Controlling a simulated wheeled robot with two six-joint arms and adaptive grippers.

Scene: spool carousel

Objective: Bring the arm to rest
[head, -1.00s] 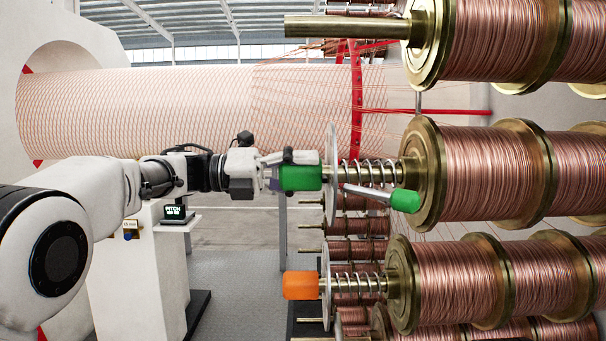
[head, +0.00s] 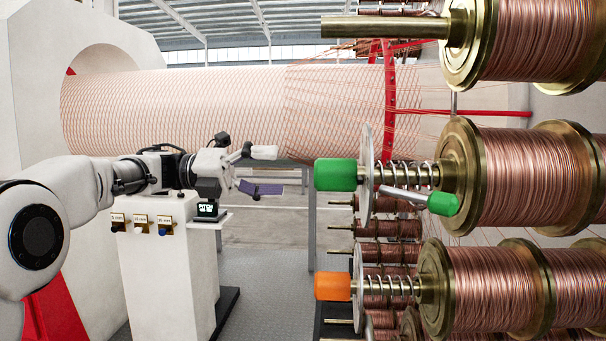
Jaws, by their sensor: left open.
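My left arm comes in from the left in the head view. Its gripper (head: 262,170) is open and empty, with its fingers pointing right. It is apart from the green knob (head: 336,175), with a clear gap between them. The green knob sits on the end of a spindle, beside a thin disc (head: 366,176) and a spring (head: 402,174). A lever with a green tip (head: 443,203) hangs next to that spring. My right gripper is not in view.
Copper wire spools (head: 519,176) fill the right side. A bare brass rod (head: 380,27) juts left at the top, and an orange knob (head: 332,286) sits lower. A white cabinet (head: 160,265) with a small display (head: 207,209) stands below my arm. The floor between is open.

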